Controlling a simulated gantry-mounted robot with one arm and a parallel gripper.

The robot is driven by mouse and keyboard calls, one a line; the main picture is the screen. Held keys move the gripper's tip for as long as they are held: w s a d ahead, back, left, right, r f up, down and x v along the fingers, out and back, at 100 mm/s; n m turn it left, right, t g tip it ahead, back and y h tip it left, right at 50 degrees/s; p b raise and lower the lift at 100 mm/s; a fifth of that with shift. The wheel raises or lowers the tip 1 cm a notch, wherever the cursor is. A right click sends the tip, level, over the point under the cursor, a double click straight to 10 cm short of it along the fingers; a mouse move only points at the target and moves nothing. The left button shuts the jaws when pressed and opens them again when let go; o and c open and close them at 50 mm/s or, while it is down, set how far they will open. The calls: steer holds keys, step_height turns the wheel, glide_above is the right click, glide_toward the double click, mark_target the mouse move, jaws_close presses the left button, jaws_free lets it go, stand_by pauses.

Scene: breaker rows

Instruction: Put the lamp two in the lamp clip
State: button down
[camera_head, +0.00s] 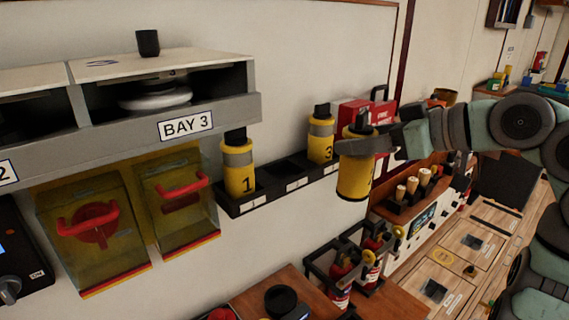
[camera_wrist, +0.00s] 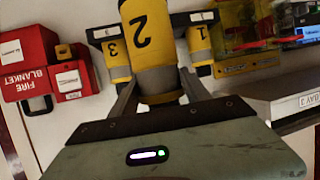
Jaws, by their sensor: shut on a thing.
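Lamp two (camera_head: 355,178) is a yellow cylinder with a black cap and hangs upright in my gripper (camera_head: 352,146). My gripper is shut on its upper part. In the wrist view the lamp (camera_wrist: 148,38) stands between my fingers with its "2" upside down. The lamp clip appears to be the black wall rack (camera_head: 274,194), with lamp one (camera_head: 239,178) at its left end and lamp three (camera_head: 320,150) at its right end. The middle place between them is empty. The held lamp is apart from the rack, to the right of lamp three.
A red fire blanket box (camera_wrist: 32,62) is on the wall behind the held lamp. The grey BAY 3 shelf (camera_head: 225,117) juts out above and left of the rack. Extinguishers in a black holder (camera_head: 318,264) stand below. A wooden block with handled tools (camera_head: 405,203) is at the right.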

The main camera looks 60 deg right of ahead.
steer(key=w+d+p, duration=0.1)
steer(key=w, duration=0.4)
steer(key=w+d+p, duration=0.1)
steer(key=w+p, duration=0.1)
steer(key=w, duration=0.4)
steer(key=w+d+p, duration=0.1)
steer(key=w, duration=0.4)
steer(key=shift+w+d+r+p, duration=0.1)
steer(key=shift+w+d+p, duration=0.1)
steer(key=shift+d+p, duration=0.2)
steer(key=shift+w+d+f, duration=0.1)
steer(key=shift+w+f, duration=0.1)
steer(key=shift+w, duration=0.1)
steer(key=shift+f+p, duration=0.7)
steer(key=shift+f, duration=0.9)
steer(key=shift+f, duration=0.2)
steer(key=c, duration=0.5)
jaws_free()
steer(key=shift+s+r, duration=0.1)
